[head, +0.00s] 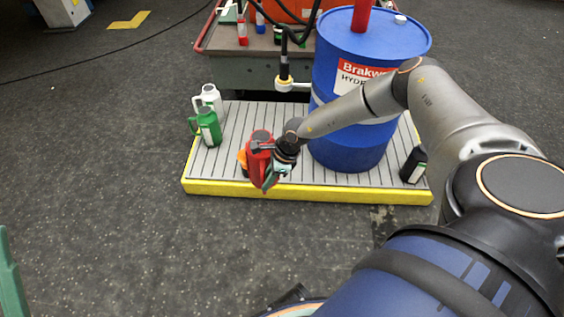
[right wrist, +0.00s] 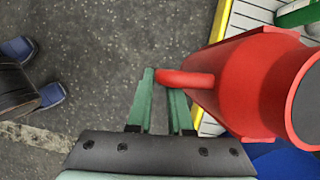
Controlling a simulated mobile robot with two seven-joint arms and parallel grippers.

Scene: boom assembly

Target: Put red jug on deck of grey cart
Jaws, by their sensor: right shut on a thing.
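The red jug (head: 257,156) is at the front edge of the slatted platform in the head view; it fills the right side of the right wrist view (right wrist: 255,85). My right gripper (head: 270,177) is shut on its handle, which lies between the green fingertips (right wrist: 161,82). I cannot tell if the jug's base touches the platform. The grey cart (head: 255,72), with a red-edged deck, stands behind the platform, partly hidden by the blue drum. A green piece at the lower left edge may be part of my left gripper (head: 10,275); its jaws cannot be made out.
The yellow-edged platform (head: 225,165) also holds a green jug (head: 207,127), a white jug (head: 210,98), an orange item (head: 242,160), a black container (head: 413,164) and a large blue drum (head: 350,140). Bottles and an orange object (head: 295,10) occupy the cart deck.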

